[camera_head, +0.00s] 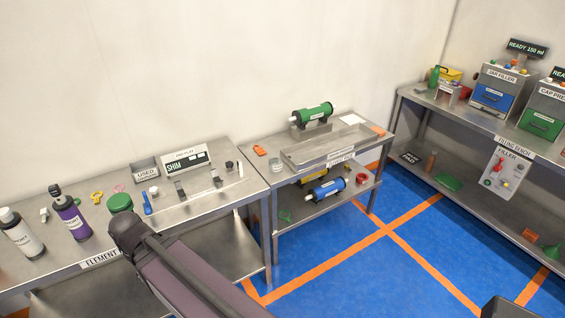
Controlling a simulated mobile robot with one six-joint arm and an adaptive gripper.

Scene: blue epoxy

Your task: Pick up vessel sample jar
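A small clear jar (275,165) stands upright at the left end of the middle bench, just below an orange item; it may be the vessel sample jar, but I can read no label on it. A green-topped container (120,202) stands on the left bench, partly hidden behind my arm. I cannot tell for certain which is the named jar. My arm reaches up from the bottom in front of the left bench. My gripper does not show.
The middle bench (372,148) holds a green cylinder (312,114) and a metal tray (292,158). Bottles, including a purple one (70,218), and small parts crowd the left bench (205,208). The right bench (440,110) carries filler machines. Blue floor (405,205) is open between benches.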

